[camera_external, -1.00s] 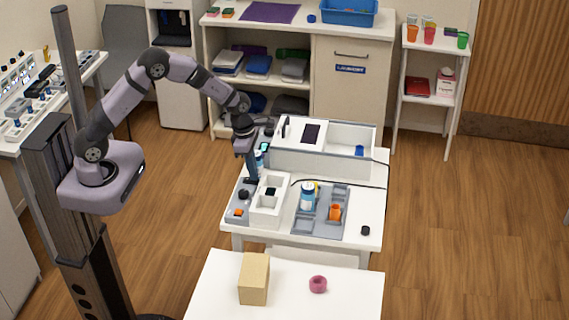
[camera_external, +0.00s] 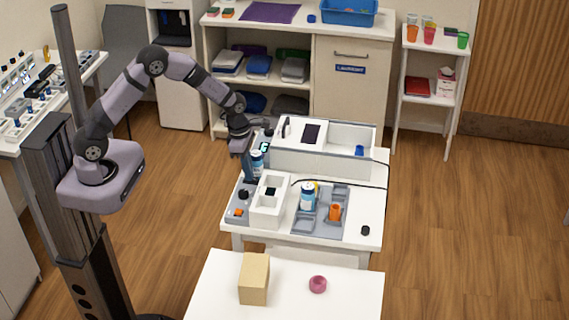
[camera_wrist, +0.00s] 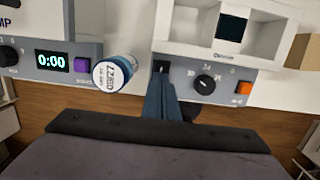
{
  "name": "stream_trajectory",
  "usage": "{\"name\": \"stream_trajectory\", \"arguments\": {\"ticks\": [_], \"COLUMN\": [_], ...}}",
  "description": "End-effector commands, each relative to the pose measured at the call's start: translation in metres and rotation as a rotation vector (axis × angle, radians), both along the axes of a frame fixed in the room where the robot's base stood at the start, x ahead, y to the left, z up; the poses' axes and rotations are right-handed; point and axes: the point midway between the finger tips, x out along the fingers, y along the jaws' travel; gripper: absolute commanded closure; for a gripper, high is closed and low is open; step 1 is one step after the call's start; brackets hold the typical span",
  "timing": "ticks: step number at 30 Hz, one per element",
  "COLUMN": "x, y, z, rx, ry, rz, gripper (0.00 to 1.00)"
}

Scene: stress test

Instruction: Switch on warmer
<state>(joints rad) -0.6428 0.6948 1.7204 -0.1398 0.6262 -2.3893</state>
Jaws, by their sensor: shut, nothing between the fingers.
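The warmer appears to be the white box (camera_external: 270,218) with a dark square well and a grey front panel (camera_wrist: 221,94). On the panel are a black dial (camera_wrist: 204,82) and an orange button (camera_wrist: 244,88); these also show in the external view as the dial (camera_external: 243,194) and button (camera_external: 238,212). My gripper (camera_wrist: 162,75) is shut and empty. Its tips are at the panel's left end, over or just before a small dark part there, left of the dial. The tips partly hide that part, and I cannot tell whether they touch it.
A white-capped blue bottle (camera_wrist: 112,74) stands just left of my gripper. Beyond it is a grey-fronted device with a 0:00 display (camera_wrist: 52,61) and purple button (camera_wrist: 82,65). A grey tray (camera_external: 305,226) holds another bottle and an orange cup. A black cable crosses the table.

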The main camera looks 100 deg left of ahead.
Motion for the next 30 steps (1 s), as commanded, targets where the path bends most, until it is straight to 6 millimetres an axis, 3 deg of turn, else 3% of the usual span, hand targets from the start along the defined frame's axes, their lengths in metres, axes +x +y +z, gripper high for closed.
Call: {"name": "stream_trajectory", "arguments": {"ticks": [14,26,30], "x": [0.001,-0.005,-0.009], "y": [0.001,0.001,0.001], "z": [0.01,0.053,0.078], "rx": [0.003,0.005,0.005], "ry": [-0.005,-0.008,-0.008], "rz": [0.0,0.0,0.002], "gripper": [1.0,1.0,1.0]}}
